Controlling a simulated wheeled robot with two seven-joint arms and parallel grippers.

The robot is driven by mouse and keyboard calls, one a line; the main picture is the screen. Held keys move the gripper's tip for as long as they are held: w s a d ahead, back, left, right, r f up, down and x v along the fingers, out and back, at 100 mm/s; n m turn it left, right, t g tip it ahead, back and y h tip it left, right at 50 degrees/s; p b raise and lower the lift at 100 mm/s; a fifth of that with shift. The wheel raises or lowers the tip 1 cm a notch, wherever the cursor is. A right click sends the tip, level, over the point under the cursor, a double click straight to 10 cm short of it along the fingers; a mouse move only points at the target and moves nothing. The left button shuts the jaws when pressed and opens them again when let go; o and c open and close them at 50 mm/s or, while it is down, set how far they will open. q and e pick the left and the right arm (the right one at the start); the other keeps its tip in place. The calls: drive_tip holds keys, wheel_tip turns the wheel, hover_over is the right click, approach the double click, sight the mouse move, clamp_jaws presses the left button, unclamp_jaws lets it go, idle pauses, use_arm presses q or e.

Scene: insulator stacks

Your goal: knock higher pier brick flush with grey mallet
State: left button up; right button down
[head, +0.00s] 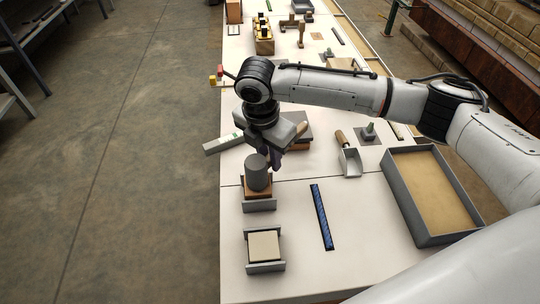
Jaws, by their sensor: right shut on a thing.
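My right gripper (276,158) reaches in from the right and is shut on the grey mallet, with a tan handle end (301,128) showing beside the jaws. The mallet's grey cylindrical head (257,173) is directly over the farther pier's brown brick (258,190). I cannot tell whether head and brick touch. That brick sits in a grey holder (259,205), its top mostly hidden by the head. The nearer pier has a pale brick (264,246) between grey side plates (266,267). My left gripper is not in view.
A blue patterned strip (321,217) lies right of the piers. Several blocks and tools stand at the table's far end. The table's left edge is close to the piers.

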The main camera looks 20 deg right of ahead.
drive_tip(key=shift+s+f, duration=0.1)
drive_tip(key=shift+f, duration=0.9)
idle(0.9)
drive_tip(key=shift+s+f+p, duration=0.1)
drive_tip(key=shift+f+p, duration=0.05)
drive_tip(key=shift+p, duration=0.3)
idle(2.1)
drive_tip(key=shift+r+p, duration=0.9)
drive_tip(key=shift+r, duration=0.6)
drive_tip(key=shift+w+r, duration=0.25)
drive_tip(key=shift+r, duration=2)
wheel_tip(320, 180, up, 8)
